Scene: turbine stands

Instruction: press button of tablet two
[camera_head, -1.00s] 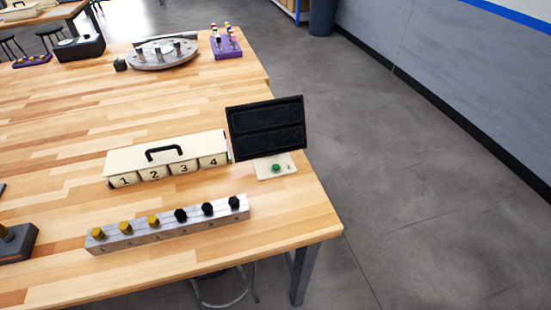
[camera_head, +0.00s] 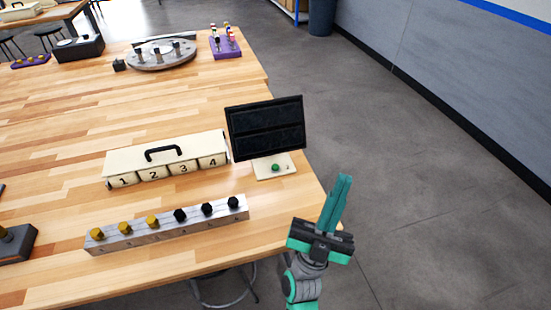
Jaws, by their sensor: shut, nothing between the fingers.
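A black tablet (camera_head: 266,127) stands tilted at the right edge of the wooden table. A cream base plate (camera_head: 287,170) lies in front of it, with a green button (camera_head: 275,167) on top. My gripper (camera_head: 343,180), with teal fingers, is shut and empty. It shows to the right of and nearer than the button, past the table's right edge, apart from the button and the tablet. Its fingers point up and slightly right in the picture. No other tablet is clearly seen.
A cream box (camera_head: 166,158) with numbered compartments and a black handle stands left of the tablet. A metal rail (camera_head: 170,228) with yellow and black knobs lies in front. A round grey fixture (camera_head: 162,56) and a purple stand (camera_head: 226,48) stand farther back. Floor is clear at right.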

